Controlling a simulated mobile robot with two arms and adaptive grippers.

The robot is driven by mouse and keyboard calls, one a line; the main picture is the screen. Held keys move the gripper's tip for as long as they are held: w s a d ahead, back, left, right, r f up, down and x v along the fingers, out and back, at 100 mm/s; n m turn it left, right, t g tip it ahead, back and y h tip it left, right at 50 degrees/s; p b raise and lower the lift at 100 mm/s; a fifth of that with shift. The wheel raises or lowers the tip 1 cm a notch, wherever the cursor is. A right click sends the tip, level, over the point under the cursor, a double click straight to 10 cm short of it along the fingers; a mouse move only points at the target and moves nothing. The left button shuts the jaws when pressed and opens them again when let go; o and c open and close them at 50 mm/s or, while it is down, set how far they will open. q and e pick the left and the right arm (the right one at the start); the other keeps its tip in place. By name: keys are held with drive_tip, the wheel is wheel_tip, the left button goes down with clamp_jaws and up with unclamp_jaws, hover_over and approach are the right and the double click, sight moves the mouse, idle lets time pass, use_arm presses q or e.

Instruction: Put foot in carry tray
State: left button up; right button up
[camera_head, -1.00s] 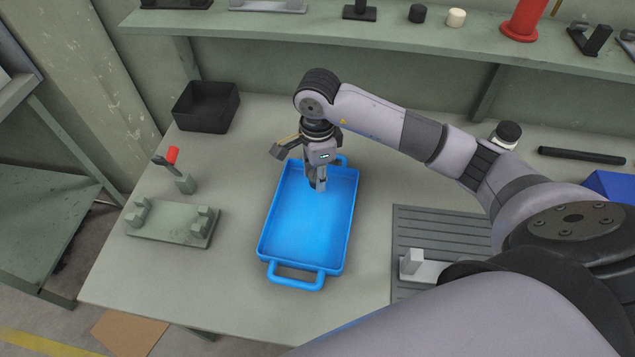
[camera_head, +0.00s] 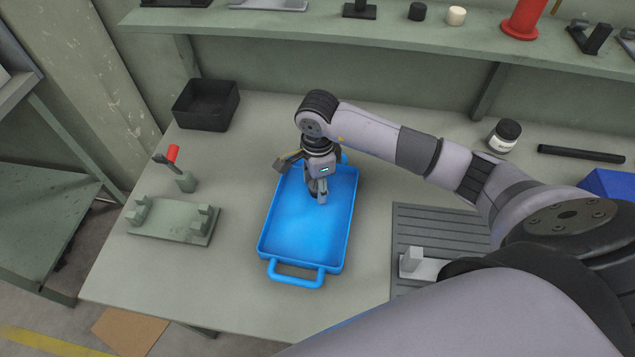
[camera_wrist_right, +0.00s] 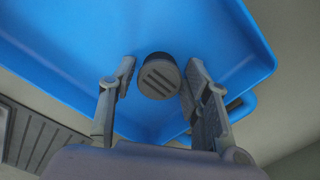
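The foot (camera_wrist_right: 158,76) is a small dark round piece with a grooved face. In the right wrist view it sits between the two fingertips of my right gripper (camera_wrist_right: 160,80), with narrow gaps showing at its sides. My right gripper (camera_head: 318,192) is low inside the far part of the blue carry tray (camera_head: 300,230), pointing down. The tray also fills much of the right wrist view (camera_wrist_right: 70,60). The foot cannot be made out in the head view. Whether it rests on the tray floor is hard to tell. My left gripper is not in view.
A black bin (camera_head: 206,107) stands at the back left. A ribbed grey mat (camera_head: 440,225) and a white jar with a black lid (camera_head: 504,136) are on the right.

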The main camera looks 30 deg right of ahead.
drive_tip(key=shift+o, duration=0.2)
drive_tip(key=shift+r, duration=0.1)
drive_tip(key=shift+r, duration=0.2)
wheel_tip(320, 180, up, 12)
drive_tip(key=b, duration=0.2)
drive_tip(key=shift+f, duration=0.15)
idle(0.4)
